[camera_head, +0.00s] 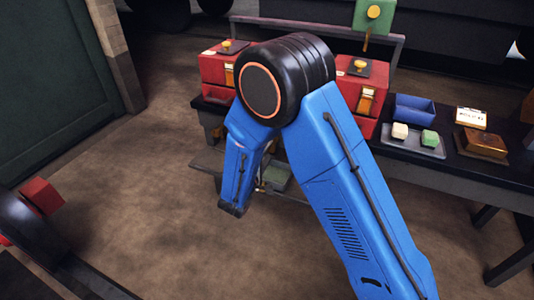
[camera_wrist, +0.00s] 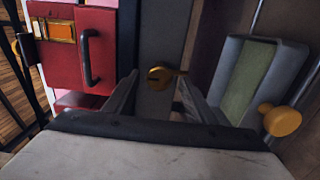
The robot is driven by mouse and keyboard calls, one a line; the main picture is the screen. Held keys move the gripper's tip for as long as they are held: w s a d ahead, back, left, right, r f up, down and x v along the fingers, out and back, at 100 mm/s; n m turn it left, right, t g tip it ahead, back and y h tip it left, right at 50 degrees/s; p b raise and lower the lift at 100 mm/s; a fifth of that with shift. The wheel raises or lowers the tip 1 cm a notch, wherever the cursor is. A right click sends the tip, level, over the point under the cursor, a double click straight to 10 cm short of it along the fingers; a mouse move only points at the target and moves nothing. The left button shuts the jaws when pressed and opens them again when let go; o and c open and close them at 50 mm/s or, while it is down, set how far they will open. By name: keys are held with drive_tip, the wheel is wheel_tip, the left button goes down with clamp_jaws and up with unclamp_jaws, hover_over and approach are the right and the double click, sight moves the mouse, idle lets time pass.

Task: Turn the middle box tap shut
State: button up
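In the wrist view a brass tap (camera_wrist: 160,77) with a short dark-ended lever sits on a dark upright face, straight ahead of my gripper (camera_wrist: 158,90). The two grey fingers are spread apart, one on each side below the tap, and nothing shows clamped between them. I cannot tell whether the fingers reach the tap or touch it. A red box (camera_wrist: 75,50) with a black handle and amber panel is at left. A grey box (camera_wrist: 270,75) with a green panel and a brass knob (camera_wrist: 282,120) is at right. In the head view my arm hides the middle of the bench and my gripper.
In the head view, red boxes (camera_head: 212,70) stand on the dark bench (camera_head: 450,178), with a second red box (camera_head: 372,75) right of my arm. A blue bin (camera_head: 414,108) and tray (camera_head: 400,142) are further right.

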drive_tip(key=shift+s, duration=0.1)
drive_tip(key=v, duration=1.7)
drive_tip(key=shift+a, duration=0.1)
drive_tip(key=shift+r, duration=0.1)
drive_tip(key=s+d+r+m+g+h, duration=0.15)
drive_tip(key=d+r+m+g, duration=0.35)
drive_tip(key=d, duration=1)
drive_tip(key=s+d+r+m+g+h, duration=0.1)
drive_tip(key=d+r+m+g+h, duration=0.4)
drive_tip(key=d, duration=1)
drive_tip(key=s+d+r+g+y, duration=0.3)
drive_tip(key=s+d+g+y, duration=0.3)
drive_tip(key=s+d, duration=0.25)
drive_tip(key=s+r+m+t+y, duration=0.2)
drive_tip(key=s+r+y, duration=0.1)
drive_tip(key=s, duration=0.2)
drive_tip(key=s+d+r+m+t+y, duration=0.1)
drive_tip(key=s+r+y, duration=0.1)
drive_tip(key=s, duration=0.3)
drive_tip(key=shift+r+m+t+y, duration=0.35)
drive_tip(key=shift+m+t+y, duration=0.05)
drive_tip(key=shift+y, duration=0.45)
